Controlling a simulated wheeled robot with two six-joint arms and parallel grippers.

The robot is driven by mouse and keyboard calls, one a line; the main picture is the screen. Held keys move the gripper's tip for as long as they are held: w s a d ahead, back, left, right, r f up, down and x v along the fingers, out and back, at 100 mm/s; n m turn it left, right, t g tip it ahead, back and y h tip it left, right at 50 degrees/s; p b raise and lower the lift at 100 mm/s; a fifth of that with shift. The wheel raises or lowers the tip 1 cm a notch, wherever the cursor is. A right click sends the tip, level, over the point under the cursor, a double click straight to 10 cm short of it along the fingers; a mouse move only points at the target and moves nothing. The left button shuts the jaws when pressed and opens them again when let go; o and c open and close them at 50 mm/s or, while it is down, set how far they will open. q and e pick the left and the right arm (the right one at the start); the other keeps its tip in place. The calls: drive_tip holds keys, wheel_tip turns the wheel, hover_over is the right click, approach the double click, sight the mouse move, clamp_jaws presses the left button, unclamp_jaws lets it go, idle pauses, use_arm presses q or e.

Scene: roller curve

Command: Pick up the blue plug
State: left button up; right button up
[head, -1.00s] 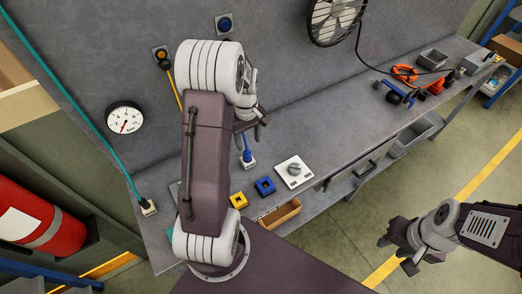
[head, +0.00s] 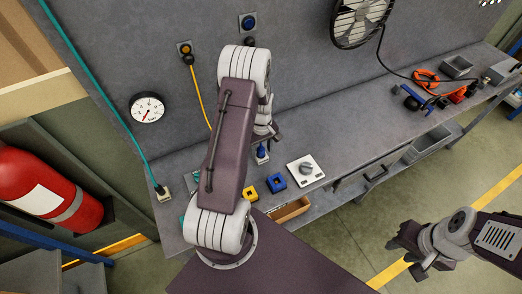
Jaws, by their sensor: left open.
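The blue plug (head: 262,151) stands upright on a small pale base on the grey bench. Its upper part is partly hidden by my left gripper. My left gripper (head: 266,135) is just above and beside the plug, pointing down. It is open, and I cannot tell whether its fingers are around the plug. My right gripper (head: 404,258) is over the floor at the lower right, apart from the bench. Its fingers are spread and hold nothing.
A blue block (head: 277,182), a yellow block (head: 250,193) and a white dial plate (head: 305,169) are near the plug. A yellow cable (head: 199,94) hangs from the wall. Bench space right of the dial is clear.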

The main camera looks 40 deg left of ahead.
sight(261, 147)
use_arm(q)
clamp_jaws()
drive_tip(key=shift+r, duration=0.15)
drive_tip(key=shift+r, duration=0.35)
wheel_tip(261, 147, up, 3)
drive_tip(key=shift+w+f+b, duration=0.1)
drive_tip(key=shift+f+b, duration=0.1)
drive_tip(key=shift+b, duration=0.4)
drive_tip(key=w+d+r+b, duration=0.2)
drive_tip(key=d+r, duration=0.5)
drive_tip(key=d, duration=0.4)
drive_tip(key=shift+w+r, duration=0.15)
drive_tip(key=shift+r, duration=0.1)
